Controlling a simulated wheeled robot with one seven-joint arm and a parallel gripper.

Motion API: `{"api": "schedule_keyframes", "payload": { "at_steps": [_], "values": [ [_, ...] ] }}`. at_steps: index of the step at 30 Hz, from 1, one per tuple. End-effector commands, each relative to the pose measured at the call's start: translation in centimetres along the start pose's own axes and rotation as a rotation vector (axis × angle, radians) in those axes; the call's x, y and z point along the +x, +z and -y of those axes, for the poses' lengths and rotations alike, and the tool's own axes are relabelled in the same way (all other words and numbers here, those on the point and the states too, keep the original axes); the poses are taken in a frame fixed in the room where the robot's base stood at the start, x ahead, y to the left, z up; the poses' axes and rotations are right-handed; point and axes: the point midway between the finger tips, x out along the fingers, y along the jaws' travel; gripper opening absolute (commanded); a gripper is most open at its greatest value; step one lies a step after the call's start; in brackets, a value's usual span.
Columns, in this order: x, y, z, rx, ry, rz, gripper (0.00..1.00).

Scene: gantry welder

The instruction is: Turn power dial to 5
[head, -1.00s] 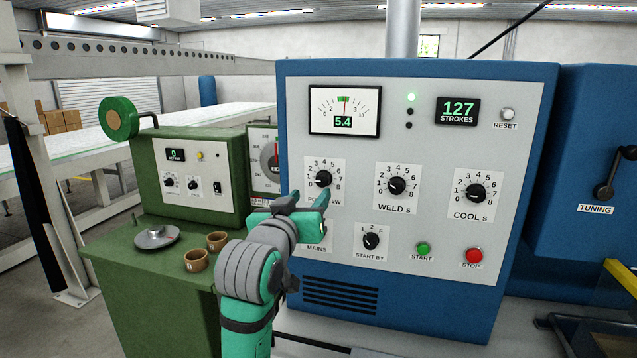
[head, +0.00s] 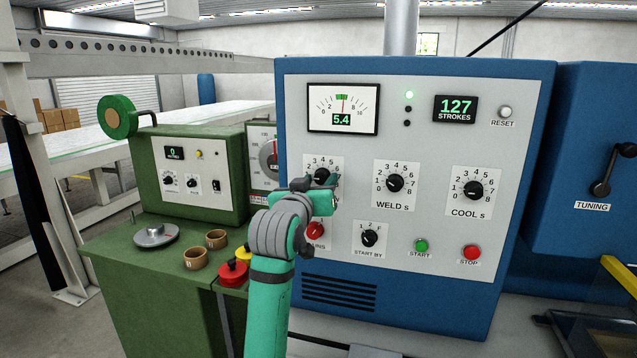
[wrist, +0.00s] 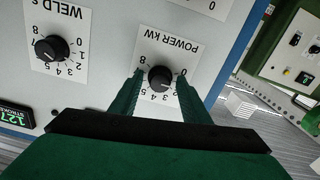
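The power dial is a black round knob on a white plate marked POWER kW. It shows in the head view (head: 321,175), partly hidden by my gripper (head: 322,188), and upside down in the wrist view (wrist: 160,78). In the wrist view my gripper (wrist: 160,74) is open, with one green finger on each side of the knob and a small gap visible on both sides. I cannot tell how deep the fingertips reach along the knob. I cannot read the knob's pointer clearly. The meter display (head: 342,119) reads 5.4.
The weld dial (head: 395,183) and cool dial (head: 474,190) are to the right. The red mains knob (head: 315,231) and start-by knob (head: 369,238) are below. A green cabinet (head: 130,255) with a red button (head: 233,272) stands left.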

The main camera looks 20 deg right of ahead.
Motion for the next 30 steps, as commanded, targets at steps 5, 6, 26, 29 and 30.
{"api": "schedule_keyframes", "payload": {
  "at_steps": [5,6,26,29,30],
  "values": [
    [-0.02,0.01,0.02,0.0,0.0,0.0,0.05],
    [-0.02,0.01,0.02,0.0,0.0,0.0,0.05],
    [-0.06,0.04,0.16,0.289,-0.001,0.001,0.05],
    [-0.06,0.06,0.17,0.385,-0.001,0.002,0.05],
    [-0.07,0.05,0.21,0.423,-0.002,0.002,0.05]
  ]
}}
